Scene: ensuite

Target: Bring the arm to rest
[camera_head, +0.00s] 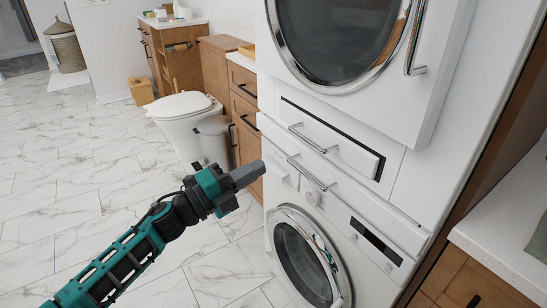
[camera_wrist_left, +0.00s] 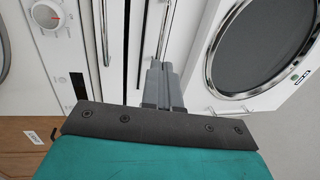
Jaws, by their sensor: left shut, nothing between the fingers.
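My left arm comes in from the lower left in the head view, teal and black. Its gripper (camera_head: 248,174) is shut and empty, in front of the stacked white laundry machines. In the left wrist view the gripper (camera_wrist_left: 159,68) also shows shut, pointing toward the machine front with its bar handles. I cannot tell from these views whether the fingertips touch the front. My right gripper is not in view.
The upper machine door (camera_head: 340,35) and lower washer door (camera_head: 305,262) are round. A drawer (camera_head: 335,145) lies between them. A toilet (camera_head: 183,110), a grey bin (camera_head: 215,140) and wooden cabinets (camera_head: 245,105) stand behind. Marble floor (camera_head: 75,180) at left is clear. A counter (camera_head: 510,230) is at right.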

